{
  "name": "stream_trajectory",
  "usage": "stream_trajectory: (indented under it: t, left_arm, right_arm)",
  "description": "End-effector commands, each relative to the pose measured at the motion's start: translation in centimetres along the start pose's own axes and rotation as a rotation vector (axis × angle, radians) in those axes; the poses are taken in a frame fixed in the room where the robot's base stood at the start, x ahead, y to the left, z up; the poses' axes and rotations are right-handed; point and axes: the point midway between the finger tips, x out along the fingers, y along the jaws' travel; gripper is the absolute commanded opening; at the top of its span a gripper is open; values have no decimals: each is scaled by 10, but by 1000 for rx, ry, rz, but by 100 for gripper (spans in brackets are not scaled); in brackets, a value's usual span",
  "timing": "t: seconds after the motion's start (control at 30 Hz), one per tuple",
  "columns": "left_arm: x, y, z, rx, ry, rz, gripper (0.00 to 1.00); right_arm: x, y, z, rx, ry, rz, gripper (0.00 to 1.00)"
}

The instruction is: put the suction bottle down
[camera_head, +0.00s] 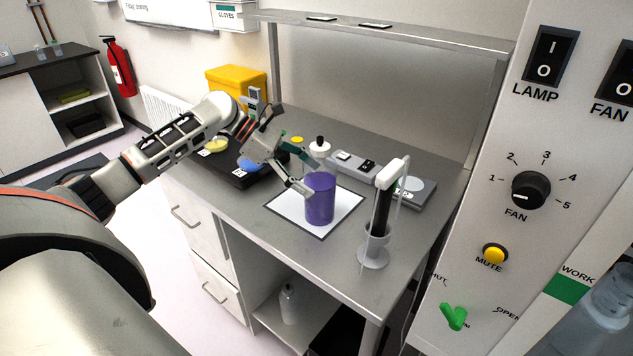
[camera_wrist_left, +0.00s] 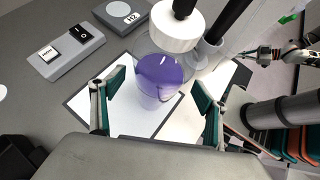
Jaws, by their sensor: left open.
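The suction bottle, a clear vessel with purple liquid (camera_head: 320,200) under a white cap with a black top (camera_head: 320,148), stands upright on a white dark-edged mat (camera_head: 345,203). My left gripper (camera_head: 308,178) is at the bottle's left side, its jaws apart. In the left wrist view, the open fingers of my left gripper (camera_wrist_left: 155,105) point towards the bottle, whose purple liquid (camera_wrist_left: 158,75) and white cap (camera_wrist_left: 176,30) show just beyond them. What seems to be my right gripper (camera_wrist_left: 264,54) shows small at the right of the wrist view, its jaws unclear.
A white stand with a black-bodied tool (camera_head: 374,250) is right of the mat, near the bench's front edge. A grey switch box (camera_head: 355,166) lies behind the bottle. A dark tray (camera_head: 238,172) lies left. A control panel (camera_head: 545,140) fills the right.

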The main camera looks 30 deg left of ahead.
Motion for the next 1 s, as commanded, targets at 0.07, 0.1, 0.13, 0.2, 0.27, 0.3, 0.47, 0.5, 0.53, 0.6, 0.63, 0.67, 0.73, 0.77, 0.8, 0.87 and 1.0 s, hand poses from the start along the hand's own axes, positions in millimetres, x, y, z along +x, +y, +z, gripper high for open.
stream_trajectory:
  t: [0.07, 0.1, 0.13, 0.2, 0.27, 0.3, 0.47, 0.5, 0.53, 0.6, 0.63, 0.67, 0.73, 0.77, 0.8, 0.87, 1.0]
  left_arm:
    - [-19, 1, -1, 0, 5, 4, 74]
    - [-28, 1, -1, 0, 3, 4, 74]
    - [-34, 1, -1, 0, 4, 4, 74]
    - [-48, 1, -1, 1, 4, 3, 74]
    - [-59, 1, 0, 1, 3, 3, 74]
    - [-66, 1, 0, 1, 2, 3, 74]
    - [-84, 0, 0, 0, 1, 1, 74]
    - [-86, 0, 0, 0, 0, 1, 74]
    - [-88, 0, 0, 0, 0, 0, 74]
    - [-90, 0, 0, 1, 0, 0, 74]
    - [-90, 0, 0, 1, 0, 0, 74]
    - [-91, 0, 0, 1, 0, 0, 74]
    - [-91, 0, 0, 1, 0, 0, 74]
    - [-91, 0, 0, 1, 0, 0, 74]
    - [-91, 0, 0, 1, 0, 0, 74]
    - [-91, 0, 0, 1, 0, 0, 74]
    - [-90, 0, 0, 1, 0, 0, 74]
  right_arm:
    - [0, 0, 0, 1, 0, 0, 0]
    - [0, 0, 0, 1, 0, 0, 0]
    - [0, 0, 0, 1, 0, 0, 0]
    - [0, 0, 0, 1, 0, 0, 0]
    - [0, 0, 0, 1, 0, 0, 0]
    - [0, 0, 0, 1, 0, 0, 0]
    - [0, 0, 0, 1, 0, -1, 0]
    - [0, 0, 0, 1, 0, -1, 0]
    - [0, 0, 0, 1, 0, -1, 0]
    - [0, -1, 0, 1, 0, -1, 0]
    - [0, -1, 0, 1, 0, -1, 0]
    - [0, -1, 0, 1, 0, -1, 0]
    - [0, -1, 0, 1, 0, -1, 0]
    - [0, -1, 0, 1, 0, -1, 0]
    - [0, -1, 0, 1, 0, -1, 0]
    - [0, -1, 0, 1, 0, -1, 0]
    - [0, -1, 0, 1, 0, -1, 0]
